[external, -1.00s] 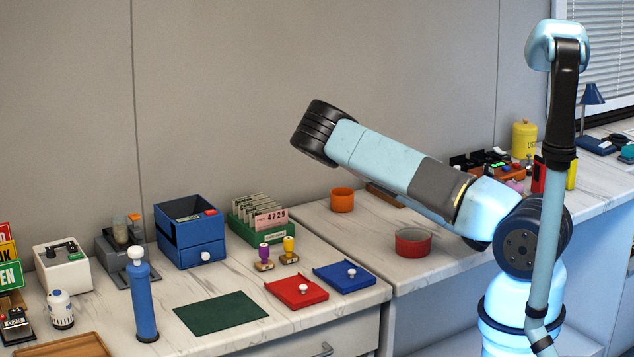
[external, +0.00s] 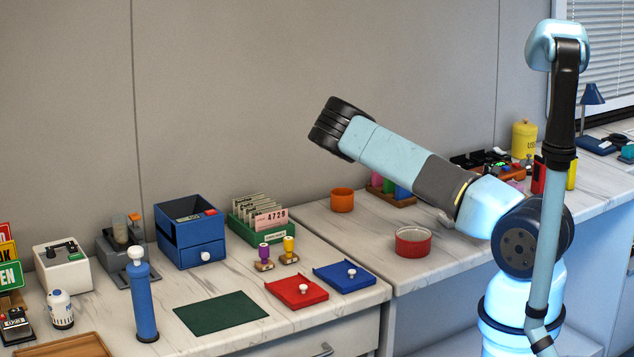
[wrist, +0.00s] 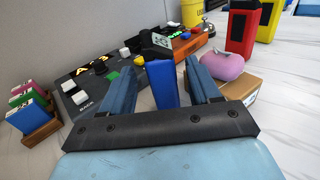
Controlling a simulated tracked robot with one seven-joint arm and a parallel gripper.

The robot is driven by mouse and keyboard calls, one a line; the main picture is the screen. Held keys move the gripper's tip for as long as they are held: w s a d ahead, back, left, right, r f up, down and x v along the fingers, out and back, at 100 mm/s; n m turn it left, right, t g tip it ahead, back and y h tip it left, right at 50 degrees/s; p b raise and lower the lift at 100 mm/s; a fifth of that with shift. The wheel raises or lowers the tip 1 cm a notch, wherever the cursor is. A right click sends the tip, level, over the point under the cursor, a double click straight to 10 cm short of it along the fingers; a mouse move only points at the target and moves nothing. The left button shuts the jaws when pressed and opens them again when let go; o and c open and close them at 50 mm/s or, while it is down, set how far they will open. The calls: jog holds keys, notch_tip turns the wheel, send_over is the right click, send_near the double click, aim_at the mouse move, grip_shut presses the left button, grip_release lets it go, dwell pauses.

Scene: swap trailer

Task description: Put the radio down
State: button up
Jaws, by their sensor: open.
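A blue box-shaped thing (wrist: 160,82), which looks like the radio, stands between my two fingers in the wrist view. My gripper (wrist: 161,72) is open, with a finger on each side of it. I see a gap at its right; contact at its left is hard to tell. Its lower end is hidden by the gripper's dark front edge, so I cannot tell what it rests on. Two similar upright things, one red (wrist: 241,32) and one yellow (wrist: 267,20), stand at the upper right. In the external view my arm hides the gripper and the blue thing.
A black console (wrist: 85,85) is left of the fingers, an orange device (wrist: 187,47) beyond them. A pink rounded object (wrist: 222,66) and a cardboard-coloured box (wrist: 240,87) are close on the right. A wooden rack (wrist: 38,130) is at left. A red round dish (external: 413,243) stands nearer the front.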

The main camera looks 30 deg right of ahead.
jog(key=shift+x, duration=2.55)
jog(key=shift+r, duration=0.15)
jog(key=shift+c, duration=0.4)
grip_shut()
